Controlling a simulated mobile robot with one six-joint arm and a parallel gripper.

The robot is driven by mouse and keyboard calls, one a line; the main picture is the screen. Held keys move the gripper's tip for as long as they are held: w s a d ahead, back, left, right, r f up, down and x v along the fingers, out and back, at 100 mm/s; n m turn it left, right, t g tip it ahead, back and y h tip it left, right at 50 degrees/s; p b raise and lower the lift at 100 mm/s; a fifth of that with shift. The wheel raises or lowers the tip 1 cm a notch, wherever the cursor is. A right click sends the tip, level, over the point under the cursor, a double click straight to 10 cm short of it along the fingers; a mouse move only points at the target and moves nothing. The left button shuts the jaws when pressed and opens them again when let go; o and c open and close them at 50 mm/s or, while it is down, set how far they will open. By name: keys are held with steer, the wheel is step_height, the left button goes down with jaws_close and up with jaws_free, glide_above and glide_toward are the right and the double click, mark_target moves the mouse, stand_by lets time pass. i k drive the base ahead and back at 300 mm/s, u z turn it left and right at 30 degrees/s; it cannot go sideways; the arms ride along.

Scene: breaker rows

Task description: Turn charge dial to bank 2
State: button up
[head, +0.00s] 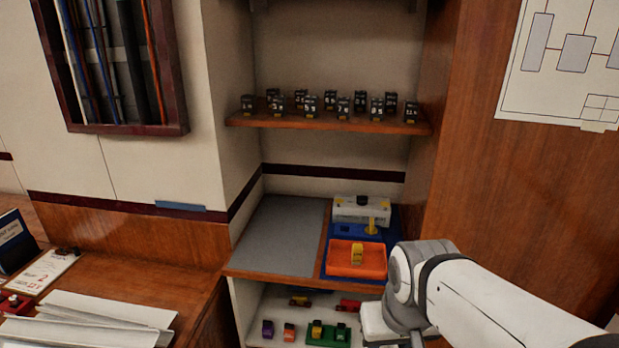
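I cannot tell for sure which thing is the charge dial. A white box unit (350,211) with a small dark knob (362,201) on top stands at the back of the right half of the lower alcove shelf. In front of it is a blue unit (345,236) with an upright yellow piece (372,226). An orange tray (345,262) with a yellow block (357,253) sits in front of that. Any bank markings are too small to read. My arm reaches in from the lower right, and its end drops out of the picture, so my gripper's fingers are not visible.
A grey mat (278,234) on the shelf's left half is bare. The upper shelf (330,123) holds several small dark numbered blocks. Small coloured pieces lie on the white surface (262,304) below. White folded sheets (85,320) lie at lower left. A wood panel (520,190) stands at right.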

mark_target(362, 200)
steer(key=u, duration=0.25)
steer(key=i, duration=0.8)
steer(key=u, duration=0.3)
steer(key=k, duration=0.55)
steer(key=z, duration=0.15)
steer(key=k, duration=0.25)
steer(key=u, duration=0.3)
steer(key=i, duration=0.8)
steer(key=z, duration=0.05)
